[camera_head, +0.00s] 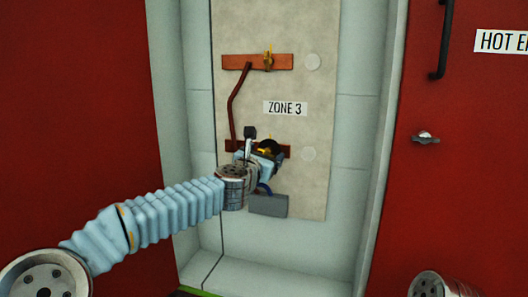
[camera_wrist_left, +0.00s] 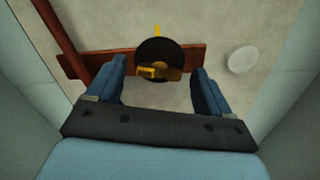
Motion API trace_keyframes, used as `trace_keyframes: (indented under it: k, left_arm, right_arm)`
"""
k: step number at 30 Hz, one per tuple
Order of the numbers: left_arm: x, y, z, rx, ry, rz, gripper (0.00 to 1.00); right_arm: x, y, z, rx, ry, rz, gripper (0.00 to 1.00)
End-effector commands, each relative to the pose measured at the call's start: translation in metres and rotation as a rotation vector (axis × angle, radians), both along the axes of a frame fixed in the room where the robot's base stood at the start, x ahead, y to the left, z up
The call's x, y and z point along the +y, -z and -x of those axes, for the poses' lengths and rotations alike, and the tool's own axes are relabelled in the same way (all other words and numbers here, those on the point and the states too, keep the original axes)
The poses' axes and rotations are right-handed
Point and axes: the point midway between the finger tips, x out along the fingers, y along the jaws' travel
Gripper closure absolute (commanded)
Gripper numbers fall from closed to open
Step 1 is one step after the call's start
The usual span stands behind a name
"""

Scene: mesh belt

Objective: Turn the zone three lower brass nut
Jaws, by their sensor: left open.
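The lower brass nut (camera_wrist_left: 160,72) shows in the left wrist view in front of a round black disc (camera_wrist_left: 154,48) on the lower copper bar (camera_wrist_left: 88,60). My left gripper (camera_wrist_left: 158,68) is open, with one finger on each side of the nut and disc and visible gaps on both sides. How deep the fingertips reach cannot be told. In the head view my left gripper (camera_head: 268,158) is at the lower bar below the ZONE 3 label (camera_head: 286,108), and hides most of the nut. My right gripper is not in view.
An upper copper bar (camera_head: 230,62) carries another brass nut (camera_head: 268,60). A dark red bent rod (camera_head: 237,95) joins the bars at left. The pale panel (camera_head: 310,190) sits in a recess between red doors (camera_head: 85,110). A grey box (camera_head: 268,206) shows below my left gripper.

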Motion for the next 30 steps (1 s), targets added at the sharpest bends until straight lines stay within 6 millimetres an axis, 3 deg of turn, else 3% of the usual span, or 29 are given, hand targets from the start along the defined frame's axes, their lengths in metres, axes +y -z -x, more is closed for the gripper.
trace_keyframes:
  k: [7,18,30]
  left_arm:
    - [0.0,0.0005,-0.0005,0.0,0.0,0.0,0.21]
    - [0.0001,0.0005,-0.0003,0.0,0.0,0.0,0.75]
    - [-0.0002,0.0002,-0.0001,-0.026,0.0,-0.083,0.75]
  right_arm:
    - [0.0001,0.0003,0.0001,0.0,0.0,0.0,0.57]
    - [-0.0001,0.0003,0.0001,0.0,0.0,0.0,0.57]
    - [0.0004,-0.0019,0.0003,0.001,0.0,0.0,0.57]
